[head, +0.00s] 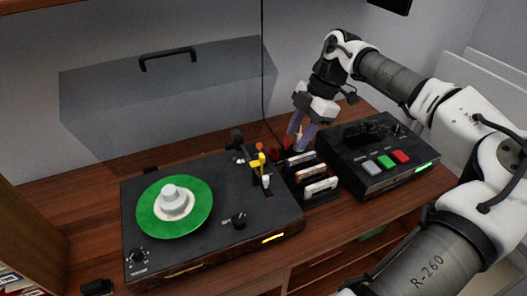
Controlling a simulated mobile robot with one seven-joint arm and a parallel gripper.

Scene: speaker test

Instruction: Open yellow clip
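The yellow clip (258,161) is a small part at the right side of the black turntable (201,216), beside the tonearm rest. Whether it is open or closed is too small to tell. My gripper (297,143) points down to the right of the clip, above the back of the cassette row. Its purple fingers are close to a small white-and-red item; I cannot tell whether they touch it or how far apart they are. A gap separates my gripper from the clip.
Several cassettes (319,187) stand in a rack right of the turntable. A black tape deck (374,153) with grey, green and red buttons is further right. A transparent lid (170,95) with a black handle rises behind the turntable. Bare wood lies at left.

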